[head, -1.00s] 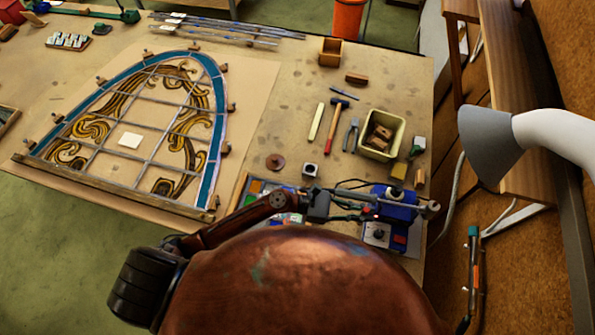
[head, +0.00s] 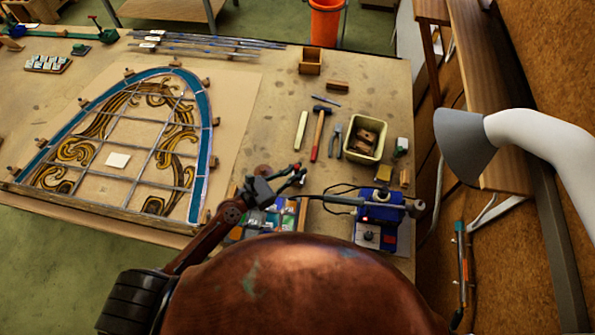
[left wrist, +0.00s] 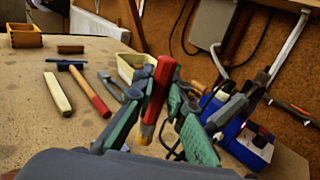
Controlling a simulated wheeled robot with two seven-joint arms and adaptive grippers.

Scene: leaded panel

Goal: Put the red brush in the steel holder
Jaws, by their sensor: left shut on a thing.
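The red brush (left wrist: 158,85) is held between the green-padded fingers of my left gripper (left wrist: 155,98) in the left wrist view. Its red end is up and its yellowish end is down in that picture. In the head view my left gripper (head: 296,177) is over the right part of the bench, just beyond the near tools, and the brush is too small there to make out well. The steel holder cannot be made out now; the gripper covers the place where a small steel block with a dark opening showed earlier. My right gripper is not in view.
A hammer (head: 319,132), pliers (head: 335,142) and a cream bin (head: 378,137) lie beyond the gripper. A blue device (head: 379,207) with a cable stands to its right. The leaded panel (head: 120,160) fills the left.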

